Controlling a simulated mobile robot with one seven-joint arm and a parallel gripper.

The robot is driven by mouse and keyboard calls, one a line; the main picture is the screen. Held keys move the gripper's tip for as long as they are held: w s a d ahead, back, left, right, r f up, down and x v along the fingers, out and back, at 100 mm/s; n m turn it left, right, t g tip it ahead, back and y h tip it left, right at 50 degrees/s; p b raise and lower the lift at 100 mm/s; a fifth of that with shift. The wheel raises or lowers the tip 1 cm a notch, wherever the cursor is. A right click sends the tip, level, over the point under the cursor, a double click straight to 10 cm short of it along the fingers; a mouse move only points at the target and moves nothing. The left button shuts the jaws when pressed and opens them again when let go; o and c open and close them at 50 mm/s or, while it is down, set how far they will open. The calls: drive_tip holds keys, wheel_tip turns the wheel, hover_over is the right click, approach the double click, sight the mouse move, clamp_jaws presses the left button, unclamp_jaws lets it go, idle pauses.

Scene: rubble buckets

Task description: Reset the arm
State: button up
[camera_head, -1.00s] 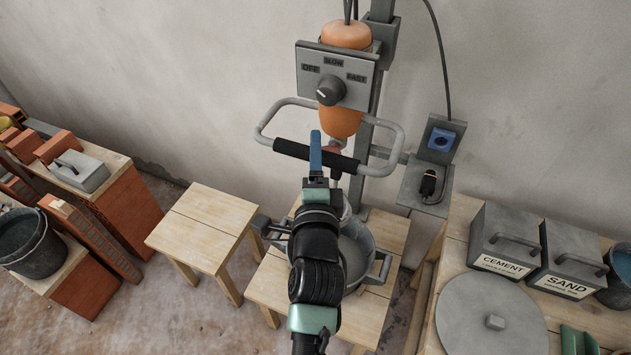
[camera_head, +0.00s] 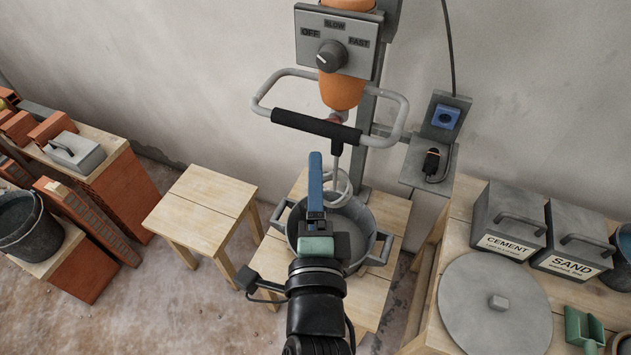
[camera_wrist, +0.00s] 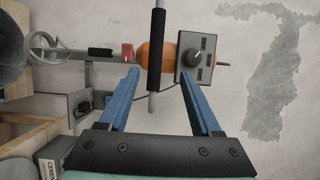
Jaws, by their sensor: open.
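My gripper (camera_head: 315,180) is in the middle of the head view, in front of the mixing pot and below the mixer's handlebar. In the wrist view its two blue fingers (camera_wrist: 160,95) are apart, with nothing held between them. The orange mixer (camera_head: 343,90) hangs on its stand by the wall, its knob box (camera_head: 337,42) marked OFF, SLOW and FAST. The mixer and its black handle grip (camera_wrist: 155,55) show beyond the fingers in the wrist view. The grey pot (camera_head: 373,238) stands on a wooden table, partly hidden by my arm; the whisk reaches down to it.
A blue socket (camera_head: 445,117) and a black plug (camera_head: 432,162) are on the wall bracket at right. CEMENT (camera_head: 507,222) and SAND (camera_head: 574,240) boxes stand on the right table beside a round grey lid (camera_head: 494,308). An empty wooden stool (camera_head: 200,210) stands left.

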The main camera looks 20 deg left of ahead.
idle(0.3)
drive_tip(key=w+d+r+n+t, duration=0.1)
drive_tip(key=r+n+t, duration=0.1)
drive_tip(key=r, duration=0.5)
drive_tip(key=w+d+r+n+t+h, duration=0.1)
drive_tip(key=d+r+n, duration=0.15)
drive_tip(key=r, duration=0.45)
drive_tip(key=w+d+r+n+t, duration=0.1)
drive_tip(key=r+n+t, duration=0.15)
drive_tip(key=r, duration=0.35)
drive_tip(key=s+d+r+n+t+h, duration=0.1)
drive_tip(key=s+d+r+n, duration=0.1)
drive_tip(key=r, duration=0.5)
drive_tip(key=s+d+r+n+t+h, duration=0.2)
drive_tip(key=s+d+r, duration=0.1)
drive_tip(key=r, duration=0.4)
drive_tip(key=s+d+r+n+t+h, duration=0.2)
drive_tip(key=s+r, duration=0.1)
drive_tip(key=r, duration=0.5)
drive_tip(key=shift+d+n, duration=0.2)
drive_tip(key=shift+n, duration=0.2)
drive_tip(key=shift+w+f, duration=0.1)
drive_tip(key=shift+f, duration=0.05)
